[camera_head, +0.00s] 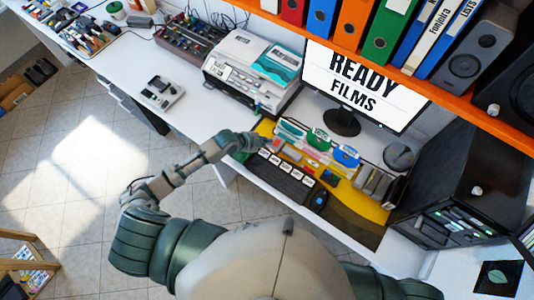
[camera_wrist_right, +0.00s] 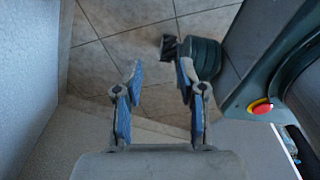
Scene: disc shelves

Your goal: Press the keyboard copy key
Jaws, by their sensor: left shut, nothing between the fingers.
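The black keyboard (camera_head: 282,180) lies on the yellow desk mat, with a row of several white labelled keys (camera_head: 286,167) along its far side. The labels are too small to read, so I cannot tell which is the copy key. My left gripper (camera_head: 262,142) is shut and empty, close to the far left end of the keyboard; I cannot tell whether it touches anything. My right gripper (camera_wrist_right: 160,74) is open and empty in the right wrist view, above the floor; it is not seen in the head view.
A printer (camera_head: 250,70) stands to the left. An orange shelf (camera_head: 405,80) overhangs the back; a black cabinet (camera_head: 465,190) stands right.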

